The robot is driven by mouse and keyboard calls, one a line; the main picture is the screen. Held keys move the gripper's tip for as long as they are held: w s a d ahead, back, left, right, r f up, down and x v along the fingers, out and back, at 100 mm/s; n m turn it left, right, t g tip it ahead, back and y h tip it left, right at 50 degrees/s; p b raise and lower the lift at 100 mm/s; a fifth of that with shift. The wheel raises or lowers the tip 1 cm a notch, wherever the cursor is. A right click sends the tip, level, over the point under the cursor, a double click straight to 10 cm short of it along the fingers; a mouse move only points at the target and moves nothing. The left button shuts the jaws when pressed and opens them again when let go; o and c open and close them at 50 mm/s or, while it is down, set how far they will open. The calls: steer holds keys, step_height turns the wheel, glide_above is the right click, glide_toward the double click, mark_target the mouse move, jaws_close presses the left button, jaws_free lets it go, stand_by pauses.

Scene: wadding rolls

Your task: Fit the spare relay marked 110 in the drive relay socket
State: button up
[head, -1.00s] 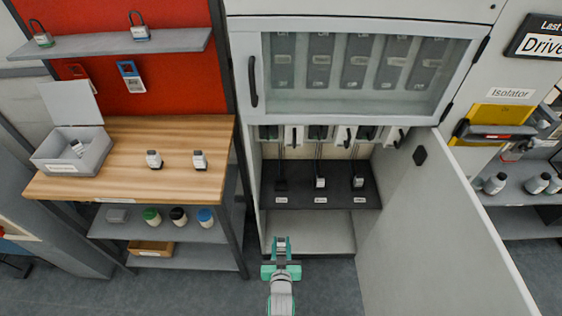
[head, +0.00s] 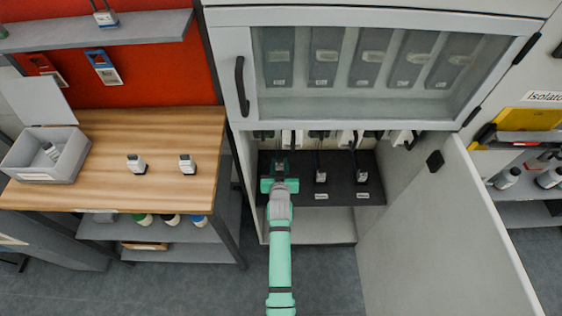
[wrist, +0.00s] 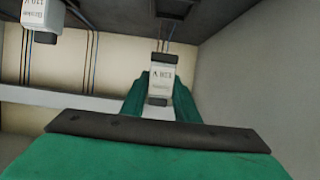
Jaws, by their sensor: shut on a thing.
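My gripper (head: 279,184) is inside the open lower cabinet, at the left position of the dark shelf (head: 338,193). In the wrist view, the green fingers are shut on a small white relay (wrist: 161,76) with dark ends. Its label appears upside down and looks like 110, but is too small to be sure. A dark socket (wrist: 174,9) shows beyond it; I cannot tell whether they touch. My gripper hides the left socket and its label in the head view. Relays stand at the middle position (head: 320,177) and right position (head: 361,175).
The cabinet door (head: 435,240) stands open on the right. Black-handled white parts hang above the shelf. Two relays (head: 136,165) (head: 187,165) stand on the wooden bench (head: 165,125); a grey open bin (head: 70,165) there holds a small item. Another relay (wrist: 40,14) is near in the wrist view.

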steer(key=shift+s+f, duration=0.2)
steer(key=shift+f, duration=0.1)
steer(key=shift+s+a+f, duration=0.15)
steer(key=shift+a+f, duration=0.05)
steer(key=shift+f, duration=0.4)
steer(key=shift+d+f, duration=0.15)
steer(key=shift+f, duration=1.65)
steer(key=shift+d, duration=0.1)
steer(key=shift+s+a+f, duration=0.1)
steer(key=shift+a, duration=0.1)
steer(key=shift+f, duration=0.3)
steer(key=shift+f, duration=0.1)
stand_by(0.3)
steer(key=shift+d+f, duration=0.1)
steer(key=shift+f, duration=0.05)
